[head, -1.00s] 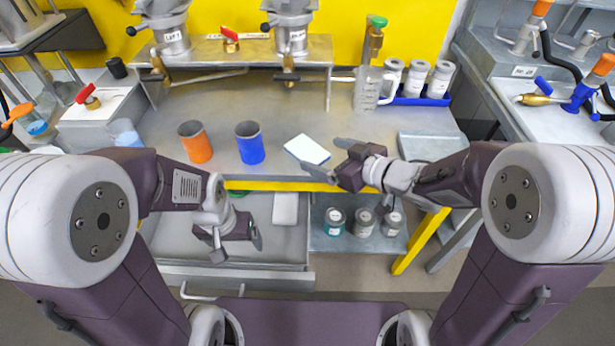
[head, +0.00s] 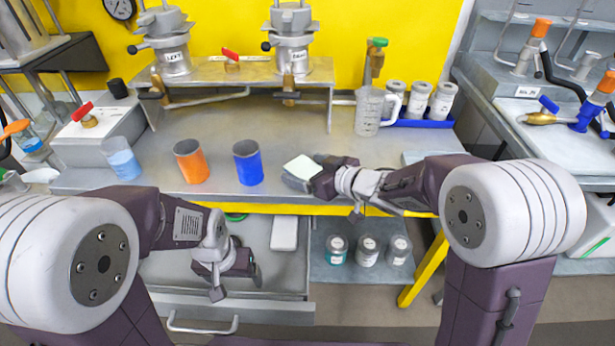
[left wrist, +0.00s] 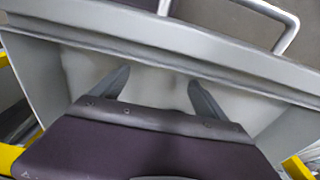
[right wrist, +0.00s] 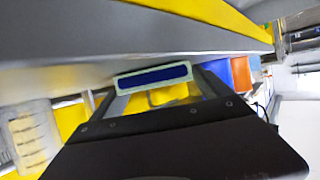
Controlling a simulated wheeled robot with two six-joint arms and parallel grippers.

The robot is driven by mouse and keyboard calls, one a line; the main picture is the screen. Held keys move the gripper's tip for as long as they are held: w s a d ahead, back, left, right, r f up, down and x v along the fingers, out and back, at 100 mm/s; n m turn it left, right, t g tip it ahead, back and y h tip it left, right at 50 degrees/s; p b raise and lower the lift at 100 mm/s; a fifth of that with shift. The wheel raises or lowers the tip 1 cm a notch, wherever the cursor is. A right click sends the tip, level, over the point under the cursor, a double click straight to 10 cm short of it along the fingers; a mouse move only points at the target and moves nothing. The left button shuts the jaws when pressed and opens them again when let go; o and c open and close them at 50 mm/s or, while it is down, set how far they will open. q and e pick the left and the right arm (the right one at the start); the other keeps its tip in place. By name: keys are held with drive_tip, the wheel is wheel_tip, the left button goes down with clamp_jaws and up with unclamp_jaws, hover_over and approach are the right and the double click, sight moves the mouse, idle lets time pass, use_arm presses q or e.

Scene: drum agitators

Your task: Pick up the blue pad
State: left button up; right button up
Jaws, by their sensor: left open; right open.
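The blue pad (head: 302,167) lies near the front edge of the grey bench, its pale top face showing in the head view. In the right wrist view its blue side (right wrist: 153,77) with a pale border faces the camera. My right gripper (head: 306,171) is open at the pad, with one finger on each side of it; whether they touch it I cannot tell. My left gripper (head: 238,284) is open and empty over the open drawer, and the left wrist view shows its spread fingers (left wrist: 157,80).
An orange cup (head: 191,162) and a blue cup (head: 248,163) stand left of the pad. A clear jug (head: 369,112) and a blue tray (head: 415,123) of jars stand behind, to the right. The drawer (head: 185,255) holds a white block (head: 284,233). Several jars sit on the lower shelf (head: 340,273).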

sight(307, 170)
drive_tip(key=shift+c, duration=0.3)
drive_tip(key=c, duration=1.4)
use_arm(q)
wheel_tip(307, 170, up, 3)
drive_tip(key=p, duration=0.3)
drive_tip(key=shift+r, duration=0.2)
use_arm(e)
wheel_tip(307, 170, up, 4)
drive_tip(key=shift+r, duration=0.2)
use_arm(q)
wheel_tip(307, 170, up, 6)
drive_tip(key=p, duration=0.6)
drive_tip(key=shift+p, duration=0.3)
use_arm(e)
drive_tip(key=s+d+r, duration=0.1)
drive_tip(key=d+r, duration=0.1)
drive_tip(key=d, duration=0.1)
drive_tip(key=s+d+r, duration=0.1)
drive_tip(key=d+r, duration=0.1)
drive_tip(key=d, duration=0.2)
drive_tip(key=s+d+r, duration=0.2)
drive_tip(key=d, duration=0.2)
drive_tip(key=shift+r, duration=0.35)
